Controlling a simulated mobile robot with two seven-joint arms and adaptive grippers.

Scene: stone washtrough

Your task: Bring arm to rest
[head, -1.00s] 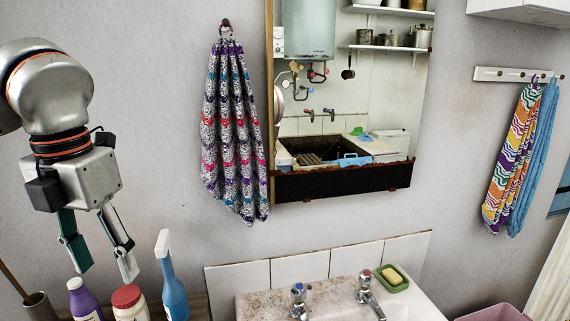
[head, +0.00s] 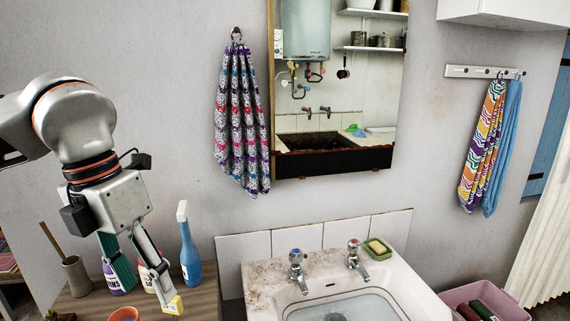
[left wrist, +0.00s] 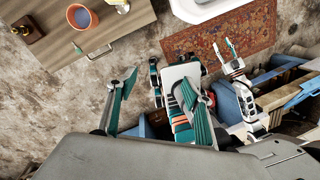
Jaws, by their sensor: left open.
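My left gripper (head: 145,285) hangs at the lower left of the head view, fingers pointing down, in front of the bottles on the wooden cabinet (head: 205,298). Its two fingers are apart with nothing held between them. It also shows open and empty in the left wrist view (left wrist: 155,92), with parts of my own body behind it.
A blue spray bottle (head: 190,255), a purple bottle (head: 112,277) and an orange pot (head: 124,315) stand on the cabinet. The sink (head: 400,285) is right of them, below the mirror (head: 335,90). A patterned rug (left wrist: 225,38) lies on the floor.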

